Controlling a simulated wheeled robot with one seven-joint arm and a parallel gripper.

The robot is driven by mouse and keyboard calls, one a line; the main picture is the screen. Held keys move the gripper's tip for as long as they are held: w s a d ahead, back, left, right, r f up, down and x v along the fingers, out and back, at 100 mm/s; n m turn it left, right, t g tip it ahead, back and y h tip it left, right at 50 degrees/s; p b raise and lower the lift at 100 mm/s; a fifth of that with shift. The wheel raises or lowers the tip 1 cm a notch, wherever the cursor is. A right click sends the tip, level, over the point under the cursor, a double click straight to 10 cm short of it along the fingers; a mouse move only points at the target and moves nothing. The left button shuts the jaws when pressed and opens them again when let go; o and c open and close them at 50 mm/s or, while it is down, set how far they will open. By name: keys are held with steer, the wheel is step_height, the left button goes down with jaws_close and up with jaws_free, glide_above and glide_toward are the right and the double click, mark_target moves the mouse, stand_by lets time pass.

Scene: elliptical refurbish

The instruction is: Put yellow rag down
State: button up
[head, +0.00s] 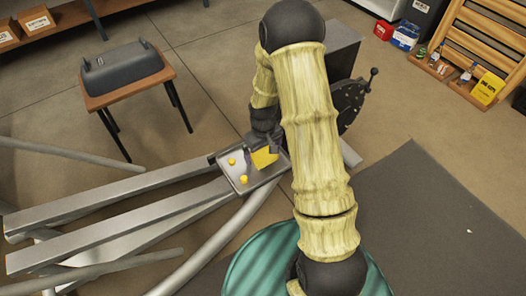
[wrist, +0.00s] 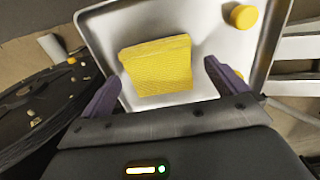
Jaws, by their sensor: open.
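The yellow rag (wrist: 158,66) lies in the metal tray (wrist: 109,42), flat with a slightly uneven top edge, in the wrist view. In the head view the rag (head: 264,158) shows at the tray's upper right end, partly hidden by my gripper. My gripper (wrist: 162,80) is open, its two purple fingers apart on either side of the rag's near part, and I see no finger touching it. In the head view my gripper (head: 265,143) is over the right end of the tray (head: 242,186). Whether the fingertips touch the tray is unclear.
Small yellow round items (head: 243,180) sit in the tray; one (wrist: 242,17) is right of the rag. The tray rests on grey metal rails (head: 120,205). A black disc (head: 348,105) stands right of it. A small table (head: 125,91) holds a grey cover (head: 122,67).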

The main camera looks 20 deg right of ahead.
mark_target(263, 154)
step_height(263, 154, up, 11)
steer(key=p, duration=0.3)
steer(key=shift+r, duration=0.15)
stand_by(0.3)
steer(key=s+r+m+t, duration=0.2)
steer(key=s+r+m, duration=0.1)
steer(key=s+r, duration=0.8)
steer(key=s, duration=0.3)
steer(key=shift+s+r+m+t, duration=0.25)
steer(key=shift+r+m+t, duration=0.05)
